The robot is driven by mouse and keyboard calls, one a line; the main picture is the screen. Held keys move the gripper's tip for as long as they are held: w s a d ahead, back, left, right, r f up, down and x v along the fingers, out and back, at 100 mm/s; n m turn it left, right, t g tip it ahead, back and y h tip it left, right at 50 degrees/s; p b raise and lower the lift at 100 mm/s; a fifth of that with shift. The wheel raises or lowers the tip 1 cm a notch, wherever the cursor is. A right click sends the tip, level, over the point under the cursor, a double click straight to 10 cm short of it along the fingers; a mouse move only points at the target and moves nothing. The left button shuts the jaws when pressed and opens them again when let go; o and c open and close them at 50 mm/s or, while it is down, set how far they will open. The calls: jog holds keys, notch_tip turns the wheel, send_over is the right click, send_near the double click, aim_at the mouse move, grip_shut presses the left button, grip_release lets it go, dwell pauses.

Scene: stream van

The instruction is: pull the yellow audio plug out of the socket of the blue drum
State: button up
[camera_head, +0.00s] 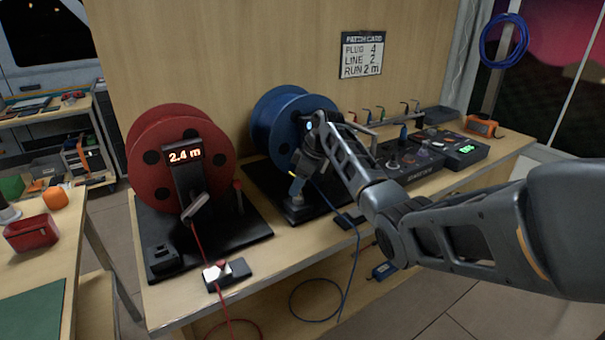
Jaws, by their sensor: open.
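The blue drum (275,119) stands on a black base (254,176) in the middle of the bench. My arm reaches in from the right, and my gripper (297,184) is in front of the drum's lower right part, pointing down. It is open. A small yellow bit (293,176) shows right beside the gripper's fingers; it may be the yellow audio plug, but it is too small to be sure. The socket is hidden behind my gripper and wrist. I cannot tell whether the fingers touch the plug. A blue cable (352,262) hangs from near there over the bench edge.
A red drum (182,158) with a "2.4 m" display stands to the left, its red cable (197,243) leading to a small black block. Several small coloured plugs stand behind a mixer-like device (407,156). A patch card (361,55) hangs on the wall.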

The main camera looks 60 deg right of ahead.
jog(key=shift+w+f, duration=0.15)
jog(key=shift+f, duration=0.2)
jog(key=shift+c, duration=0.2)
grip_shut()
dwell(0.5)
